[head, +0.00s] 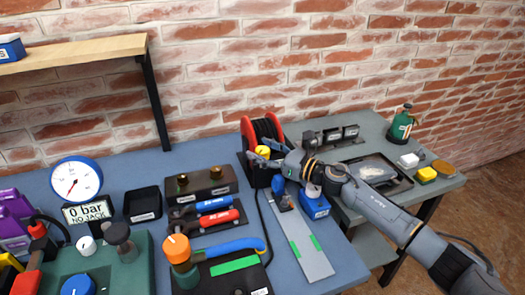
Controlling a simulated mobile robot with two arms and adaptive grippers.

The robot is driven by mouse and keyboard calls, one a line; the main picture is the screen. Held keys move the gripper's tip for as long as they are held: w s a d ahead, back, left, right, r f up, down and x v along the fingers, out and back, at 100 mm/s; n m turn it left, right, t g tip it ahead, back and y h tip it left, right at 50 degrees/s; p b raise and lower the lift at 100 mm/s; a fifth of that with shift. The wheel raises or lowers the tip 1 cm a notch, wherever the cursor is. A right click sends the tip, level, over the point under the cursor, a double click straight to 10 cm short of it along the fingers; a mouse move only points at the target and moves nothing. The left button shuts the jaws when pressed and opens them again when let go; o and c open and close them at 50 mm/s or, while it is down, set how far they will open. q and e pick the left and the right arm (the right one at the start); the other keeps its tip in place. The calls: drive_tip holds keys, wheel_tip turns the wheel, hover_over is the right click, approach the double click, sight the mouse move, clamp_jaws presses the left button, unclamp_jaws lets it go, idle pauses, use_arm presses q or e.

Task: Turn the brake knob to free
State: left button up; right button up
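A cable reel with red side flanges (247,134) stands at the back of the blue bench, near the brick wall. A small yellow knob (263,151) shows on the front of the reel; I take it for the brake knob. My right gripper (262,153) comes in from the right, its grey fingers at the yellow knob, one above and one below it. I cannot tell whether the fingers touch the knob or are shut on it. The knob's marking is too small to read. My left gripper is not in view.
An orange-topped valve (177,249) with a blue handle, a tool tray (208,218) and a pressure gauge (76,181) stand to the left. A blue box (316,208) is below my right arm. A grey side table (445,184) holds a green bottle (402,124).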

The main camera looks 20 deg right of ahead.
drive_tip(key=shift+s+d+f, duration=0.1)
drive_tip(key=shift+s+d, duration=0.15)
drive_tip(key=shift+s, duration=0.05)
drive_tip(key=v, duration=1.1)
drive_tip(key=shift+s, duration=0.1)
